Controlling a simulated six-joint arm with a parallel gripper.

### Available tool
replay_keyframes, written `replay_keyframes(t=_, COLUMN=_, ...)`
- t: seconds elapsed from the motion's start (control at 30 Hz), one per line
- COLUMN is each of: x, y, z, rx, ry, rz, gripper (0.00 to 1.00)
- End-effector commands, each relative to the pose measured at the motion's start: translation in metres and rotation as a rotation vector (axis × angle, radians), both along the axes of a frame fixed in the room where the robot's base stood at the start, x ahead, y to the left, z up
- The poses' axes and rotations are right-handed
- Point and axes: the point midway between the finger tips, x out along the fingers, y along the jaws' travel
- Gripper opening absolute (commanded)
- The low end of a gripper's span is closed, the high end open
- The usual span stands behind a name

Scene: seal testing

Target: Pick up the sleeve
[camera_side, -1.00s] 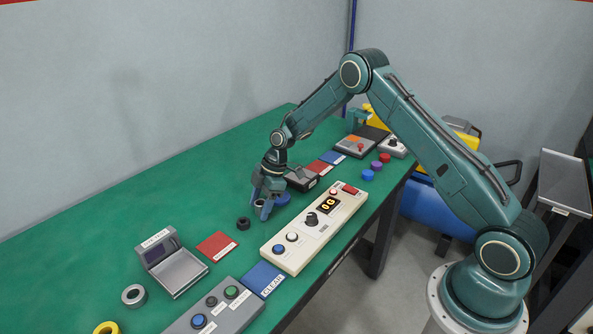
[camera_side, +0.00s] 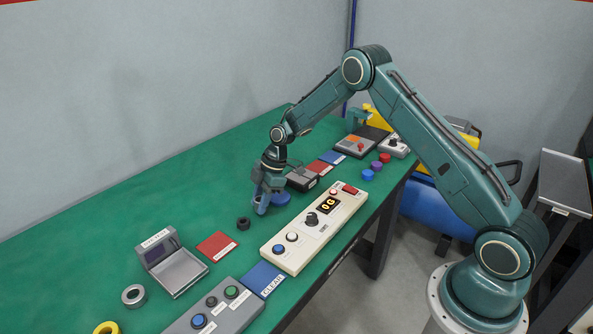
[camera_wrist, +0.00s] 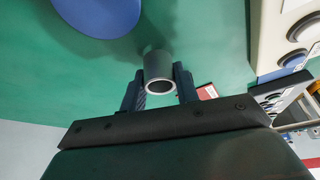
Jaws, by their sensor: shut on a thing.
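The sleeve (camera_wrist: 158,68) is a short grey hollow cylinder. In the wrist view it sits between the two dark fingers of my gripper (camera_wrist: 159,88), with its open end facing the camera. My gripper (camera_side: 262,202) is shut on the sleeve, low over the green bench. In the side view the fingers hide most of the sleeve. Whether the sleeve still touches the bench, I cannot tell.
A blue disc (camera_side: 282,199) lies just right of my gripper, and a black ring (camera_side: 243,223) lies to its left. A cream control box (camera_side: 300,245) with a display stands in front.

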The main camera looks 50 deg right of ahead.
Motion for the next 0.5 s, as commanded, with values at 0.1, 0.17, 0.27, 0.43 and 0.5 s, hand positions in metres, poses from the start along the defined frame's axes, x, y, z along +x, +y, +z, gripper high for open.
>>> replay_keyframes(t=0.1, x=0.000, y=0.000, z=0.015, rx=-0.001, ry=-0.003, rz=0.001, gripper=0.05)
replay_keyframes(t=0.17, x=0.001, y=-0.001, z=0.024, rx=-0.002, ry=-0.005, rz=0.000, gripper=0.05)
replay_keyframes(t=0.27, x=0.001, y=-0.001, z=0.042, rx=-0.001, ry=-0.005, rz=0.000, gripper=0.05)
replay_keyframes(t=0.43, x=0.001, y=-0.001, z=0.078, rx=-0.003, ry=-0.006, rz=0.000, gripper=0.05)
replay_keyframes(t=0.5, x=0.001, y=-0.001, z=0.094, rx=-0.001, ry=-0.006, rz=0.001, gripper=0.05)
